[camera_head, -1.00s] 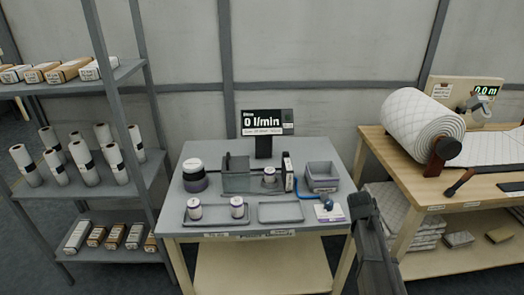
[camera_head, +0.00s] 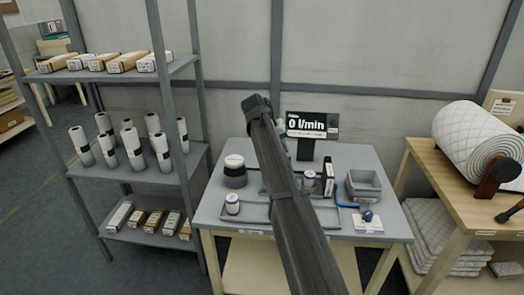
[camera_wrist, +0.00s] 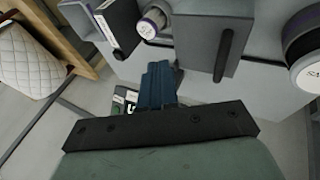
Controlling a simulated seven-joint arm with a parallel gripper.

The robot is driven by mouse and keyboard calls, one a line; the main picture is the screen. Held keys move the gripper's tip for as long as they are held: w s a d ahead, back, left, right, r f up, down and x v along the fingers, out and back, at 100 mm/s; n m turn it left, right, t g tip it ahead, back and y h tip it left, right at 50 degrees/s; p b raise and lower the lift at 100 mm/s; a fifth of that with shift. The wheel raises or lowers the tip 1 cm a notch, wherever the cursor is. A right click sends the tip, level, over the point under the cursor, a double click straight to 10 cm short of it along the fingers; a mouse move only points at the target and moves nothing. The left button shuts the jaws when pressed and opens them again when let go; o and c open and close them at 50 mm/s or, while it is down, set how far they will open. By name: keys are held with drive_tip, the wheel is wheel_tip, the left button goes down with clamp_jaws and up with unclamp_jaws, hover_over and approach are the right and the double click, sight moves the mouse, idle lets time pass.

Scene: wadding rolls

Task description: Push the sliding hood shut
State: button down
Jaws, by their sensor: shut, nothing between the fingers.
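The sliding hood (camera_wrist: 202,40) is a grey box with a dark upright handle bar (camera_wrist: 223,56) in the wrist view. In the head view my arm hides most of it. A small labelled jar (camera_wrist: 153,22) stands uncovered beside the hood, between it and a dark panel with a white label (camera_wrist: 118,22). The jar also shows in the head view (camera_head: 309,179). My gripper (camera_wrist: 158,68) has blue fingers, closed together and empty. It is near the hood and handle in the wrist view; I cannot tell whether it touches them.
A large dark-banded jar (camera_head: 235,171), a small jar (camera_head: 232,204), a grey bin (camera_head: 364,185) and a blue hose (camera_head: 346,205) share the bench (camera_head: 395,225). A display (camera_head: 313,125) reads 0 l/min. A shelf rack (camera_head: 135,170) stands left, a roll table (camera_head: 440,165) right.

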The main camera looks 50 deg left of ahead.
drive_tip(key=s+a+r+m, duration=0.1)
drive_tip(key=s+a+r, duration=0.3)
drive_tip(key=s+a, duration=0.75)
drive_tip(key=w+d+f, duration=0.2)
drive_tip(key=w+f, duration=0.7)
drive_tip(key=shift+w+f+t+y, duration=0.2)
drive_tip(key=shift+w+t+y, duration=0.1)
drive_tip(key=shift+w+y, duration=0.1)
drive_tip(key=w+d, duration=1)
drive_tip(key=shift+m, duration=0.3)
drive_tip(key=shift+w+d, duration=0.1)
drive_tip(key=shift+d, duration=0.05)
